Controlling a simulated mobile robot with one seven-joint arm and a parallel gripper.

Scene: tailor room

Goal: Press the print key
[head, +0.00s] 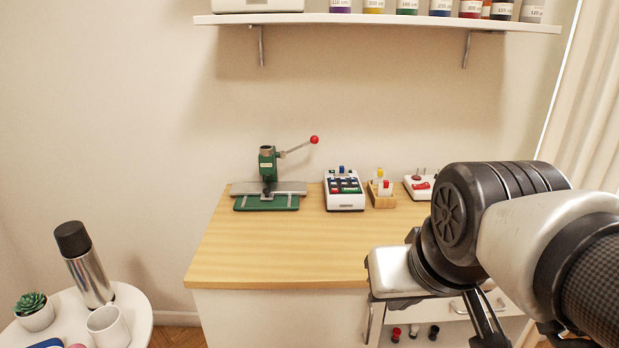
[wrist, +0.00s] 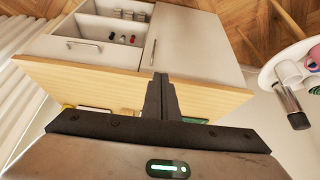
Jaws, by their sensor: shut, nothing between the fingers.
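A small white device with colored keys (head: 344,202) stands on the wooden worktop, toward the back. It has green, red and dark keys, with a blue part at its top. The key lettering is too small to read, so I cannot tell which key is print. My gripper (wrist: 160,78) shows in the wrist view with its fingers together and nothing held. It is apart from the device. In the head view my arm is at the right, in front of the worktop, and I cannot make out the fingertips clearly. In the wrist view my gripper's body hides most of the worktop's back.
A green press (head: 267,163) with a red-knobbed lever stands left of the device. A wooden holder (head: 381,201) and a white object with red parts (head: 418,188) stand right. The worktop's front (head: 270,262) is clear. A round side table (head: 135,307) holds a flask (head: 90,277) and mug.

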